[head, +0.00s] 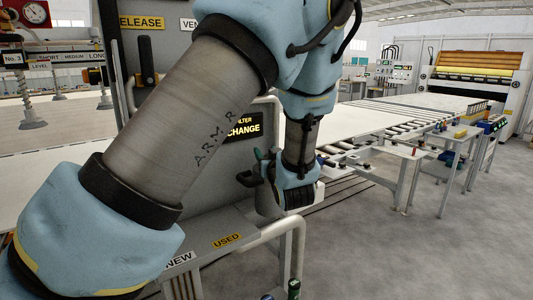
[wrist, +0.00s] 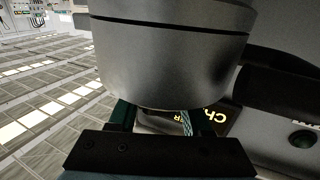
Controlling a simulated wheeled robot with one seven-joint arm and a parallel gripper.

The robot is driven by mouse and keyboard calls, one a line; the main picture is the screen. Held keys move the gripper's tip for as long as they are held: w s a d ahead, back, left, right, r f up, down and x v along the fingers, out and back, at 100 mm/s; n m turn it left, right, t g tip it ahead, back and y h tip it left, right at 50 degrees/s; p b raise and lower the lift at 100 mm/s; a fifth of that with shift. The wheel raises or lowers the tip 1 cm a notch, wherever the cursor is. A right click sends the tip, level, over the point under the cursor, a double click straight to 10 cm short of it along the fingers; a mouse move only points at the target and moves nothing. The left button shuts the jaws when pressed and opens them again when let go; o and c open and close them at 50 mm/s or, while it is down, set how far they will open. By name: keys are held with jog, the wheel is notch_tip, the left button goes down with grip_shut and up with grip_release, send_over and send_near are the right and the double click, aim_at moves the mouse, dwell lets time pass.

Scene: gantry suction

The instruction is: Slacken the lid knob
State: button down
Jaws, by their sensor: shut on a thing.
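My gripper (head: 268,178) is low in front of the grey machine panel, beside the black filter-change sign (head: 243,128). In the wrist view my gripper (wrist: 165,122) has its dark green fingers reaching up to the underside of a large grey metal cylinder (wrist: 170,60). The fingers are shut on what I take to be the lid knob. The knob itself is hidden by the cylinder, the fingers and my arm, so its turn cannot be seen.
A dark pipe (wrist: 280,88) runs beside the cylinder. Below the gripper is a grey shelf with "NEW" and "USED" (head: 227,241) labels and a pale bent rail (head: 285,222). A roller conveyor (head: 345,160) stands behind on the right. The floor (head: 400,260) at front right is clear.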

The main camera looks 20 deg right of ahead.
jog(key=shift+n+y, duration=0.3)
jog(key=shift+y, duration=0.2)
jog(key=n+y, duration=0.1)
jog(key=y, duration=0.1)
jog(key=a+n+y, duration=0.1)
jog(key=n+y, duration=0.1)
jog(key=y, duration=0.1)
jog(key=shift+p, duration=0.4)
jog(key=shift+s+a+n+g+y, duration=0.15)
jog(key=shift+n+g+y, duration=0.1)
jog(key=shift+n+y, duration=0.45)
jog(key=shift+w+a+n+g+y, duration=0.15)
jog(key=shift+n+y, duration=0.3)
jog(key=shift+y, duration=0.45)
jog(key=shift+s+a+n+g+y, duration=0.15)
jog(key=shift+n+g+y, duration=0.15)
jog(key=shift+n+y, duration=0.4)
jog(key=shift+a+y, duration=0.1)
jog(key=shift+y, duration=0.3)
jog(key=shift+c, duration=1.7)
grip_release()
